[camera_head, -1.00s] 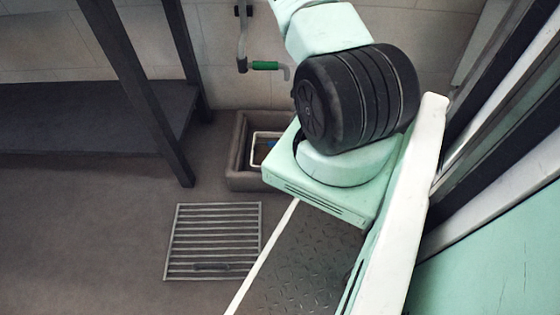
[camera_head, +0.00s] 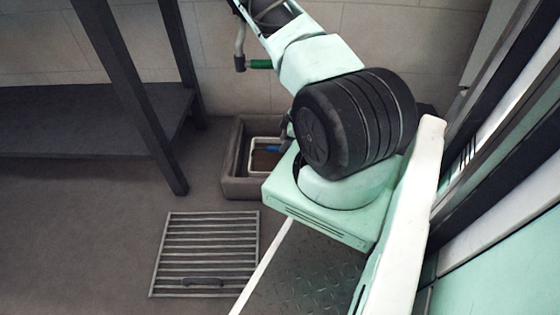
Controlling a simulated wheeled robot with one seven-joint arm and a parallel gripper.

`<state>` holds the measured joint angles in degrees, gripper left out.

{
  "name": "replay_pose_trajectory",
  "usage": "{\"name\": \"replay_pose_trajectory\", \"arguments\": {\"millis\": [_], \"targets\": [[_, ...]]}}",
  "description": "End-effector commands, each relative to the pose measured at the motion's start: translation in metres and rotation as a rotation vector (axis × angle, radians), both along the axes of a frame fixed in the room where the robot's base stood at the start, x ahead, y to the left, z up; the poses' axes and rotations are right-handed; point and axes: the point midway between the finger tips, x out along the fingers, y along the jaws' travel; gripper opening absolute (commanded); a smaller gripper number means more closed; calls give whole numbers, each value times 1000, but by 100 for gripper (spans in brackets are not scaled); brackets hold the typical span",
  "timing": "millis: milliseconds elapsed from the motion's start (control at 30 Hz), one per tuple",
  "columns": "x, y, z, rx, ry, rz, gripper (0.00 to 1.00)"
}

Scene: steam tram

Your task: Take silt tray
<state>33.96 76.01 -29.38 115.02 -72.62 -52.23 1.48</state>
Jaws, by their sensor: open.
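The silt tray (camera_head: 251,157) appears to be the small white-rimmed tray set inside a brown open-topped box (camera_head: 232,165) on the floor by the wall. Brown matter and a small blue patch show inside the tray. My arm's mint base hides the tray's right part. My arm reaches up and left past the top edge of the picture. My gripper is outside the view, so its place relative to the tray does not show.
A floor grate (camera_head: 205,250) with a dark handle lies in front of the box. A dark bench (camera_head: 90,120) with upright posts stands at left. A green-handled crank or tap (camera_head: 260,64) is on the wall above the box. Open floor lies left of the grate.

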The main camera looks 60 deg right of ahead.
Motion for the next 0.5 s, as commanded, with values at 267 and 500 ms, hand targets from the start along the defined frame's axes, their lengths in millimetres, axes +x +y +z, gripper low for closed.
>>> {"name": "replay_pose_trajectory", "arguments": {"millis": [267,500], "targets": [[5,3,-27,-1,1,1,44],[13,7,-49,-1,0,0,44]]}}
